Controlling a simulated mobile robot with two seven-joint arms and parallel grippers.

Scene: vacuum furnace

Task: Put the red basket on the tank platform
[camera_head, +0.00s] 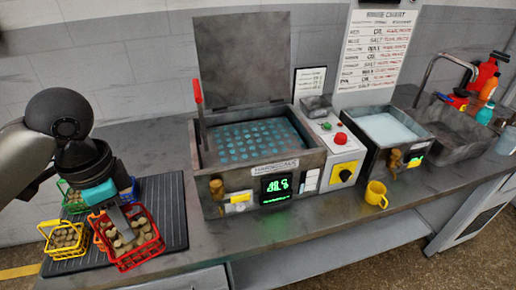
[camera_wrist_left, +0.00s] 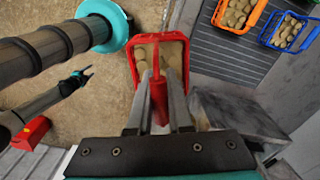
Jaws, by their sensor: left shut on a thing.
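The red basket (camera_head: 153,252), filled with tan round pieces, is at the front of the dark ribbed mat at the left. My left gripper (camera_head: 121,222) is over it. In the left wrist view my left gripper (camera_wrist_left: 158,100) is shut on the basket's red handle, and the red basket (camera_wrist_left: 185,62) hangs in front of the fingers, seen against the floor beside the bench edge. The tank platform (camera_head: 255,140) is a teal perforated surface inside the open grey tank (camera_head: 200,178), in the middle of the bench.
A yellow basket (camera_head: 63,240), a green one and an orange one crowd close around the red basket on the mat (camera_head: 172,215). The tank's raised lid (camera_head: 243,60) and red lever (camera_head: 198,92) stand beside the opening. A yellow mug (camera_head: 376,194) stands right of the tank.

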